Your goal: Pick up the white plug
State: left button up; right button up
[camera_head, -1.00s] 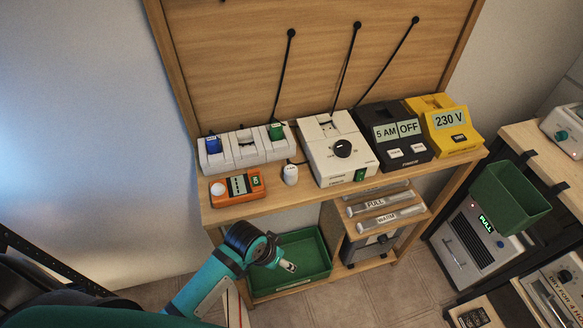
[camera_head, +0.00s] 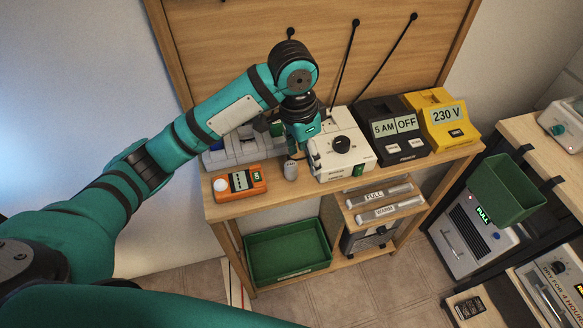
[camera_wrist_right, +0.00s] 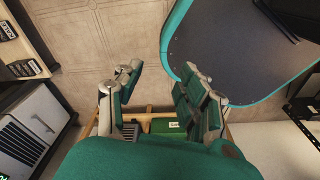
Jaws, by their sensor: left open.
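The small white plug (camera_head: 291,170) stands on the wooden bench top, between the orange meter and the cream device. In the head view it looks grey, in shadow. My left gripper (camera_head: 295,151) points down just above and behind the plug. Its fingers are open, small in the picture and partly hidden by the wrist. I cannot tell whether they touch the plug. My right gripper (camera_wrist_right: 160,88) shows in the right wrist view with its fingers spread apart and nothing between them, away from the plug.
The orange meter (camera_head: 239,183) lies left of the plug. The cream device (camera_head: 338,152) with a black knob stands close on the right. The white socket strip (camera_head: 217,157) behind is partly covered by my arm. A green tray (camera_head: 290,277) sits on the lower shelf.

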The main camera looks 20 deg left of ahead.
pick_arm(q)
notch_tip(320, 180, up, 7)
jog(key=y, duration=0.1)
send_over(291, 164)
jog(key=f+p, duration=0.1)
jog(key=f, duration=0.4)
jog(key=f+p, duration=0.1)
jog(key=f, duration=0.5)
jog(key=shift+s+f, duration=0.2)
jog(key=shift+f, duration=0.1)
jog(key=f+p, duration=0.1)
jog(key=f, duration=0.1)
jog(key=f+p, duration=0.1)
jog(key=f, duration=0.1)
jog(key=shift+w+f, duration=0.2)
jog(key=shift+f, duration=0.55)
pick_arm(e)
jog(key=r, duration=0.2)
jog(key=s+r, duration=0.1)
jog(key=r, duration=0.1)
jog(key=shift+d, duration=0.3)
pick_arm(q)
grip_shut()
pick_arm(e)
jog(key=shift+s+d, duration=0.1)
jog(key=shift+d, duration=0.05)
pick_arm(q)
jog(key=shift+r, duration=0.1)
